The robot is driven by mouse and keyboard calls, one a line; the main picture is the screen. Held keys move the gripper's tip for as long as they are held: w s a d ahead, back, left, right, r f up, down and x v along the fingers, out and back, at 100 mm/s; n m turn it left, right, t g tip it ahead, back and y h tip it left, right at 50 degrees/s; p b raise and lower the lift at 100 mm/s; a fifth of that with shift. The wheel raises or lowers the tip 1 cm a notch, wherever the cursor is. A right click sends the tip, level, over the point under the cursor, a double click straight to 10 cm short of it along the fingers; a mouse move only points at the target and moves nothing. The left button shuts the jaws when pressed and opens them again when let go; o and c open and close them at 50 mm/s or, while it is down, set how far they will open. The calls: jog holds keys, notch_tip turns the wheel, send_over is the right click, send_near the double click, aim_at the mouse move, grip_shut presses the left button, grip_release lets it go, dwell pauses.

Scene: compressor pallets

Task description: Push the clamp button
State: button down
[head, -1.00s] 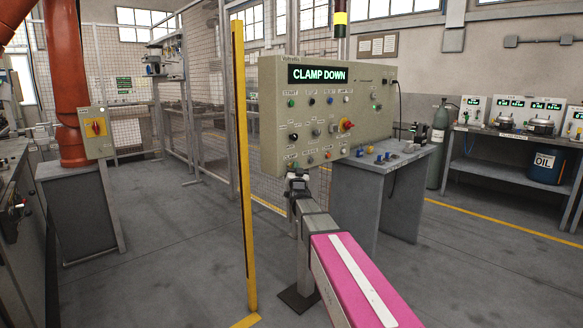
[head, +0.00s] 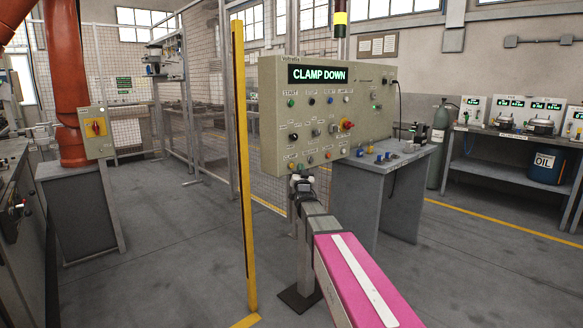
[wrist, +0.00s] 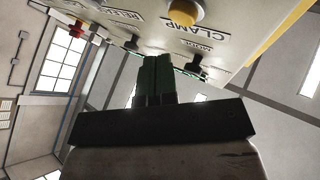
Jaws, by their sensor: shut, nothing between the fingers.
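The clamp button is a yellow-orange round button (wrist: 183,14) at the top of the wrist view, beside the printed word CLAMP. In the head view, an orange button (head: 310,160) sits in the panel's lower row, but its label is too small to read there. My gripper (wrist: 158,60) is shut and empty, its dark green fingers side by side, below and left of the clamp button in the wrist view and apart from it. In the head view my gripper (head: 301,181) is at the panel's bottom edge; its fingertips are hard to make out.
The beige control panel (head: 375,115) carries several other buttons and switches, with a lit display (head: 317,75) reading CLAMP DOWN. A black switch (wrist: 196,64) sits near my fingers in the wrist view. A yellow post (head: 243,170) stands left of the panel; a grey bench (head: 372,190) stands behind.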

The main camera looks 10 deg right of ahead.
jog(key=s+d, duration=0.1)
jog(key=s, duration=0.1)
jog(key=s+d, duration=0.1)
jog(key=s, duration=0.1)
jog(key=shift+d, duration=0.4)
dwell(0.4)
jog(key=s+a+f+n+g, duration=0.1)
jog(key=s+f+g, duration=0.55)
jog(key=f, duration=0.55)
jog(key=s+f+n+g, duration=0.1)
jog(key=s+f+g, duration=0.55)
jog(key=f, duration=0.65)
jog(key=s+f+g, duration=0.5)
jog(key=s, duration=0.5)
jog(key=s+f+n+g, duration=0.1)
jog(key=s+f+g, duration=0.4)
jog(key=s, duration=0.6)
jog(key=shift+a+f+y, duration=0.2)
jog(key=shift+y, duration=0.2)
jog(key=shift+s, duration=0.1)
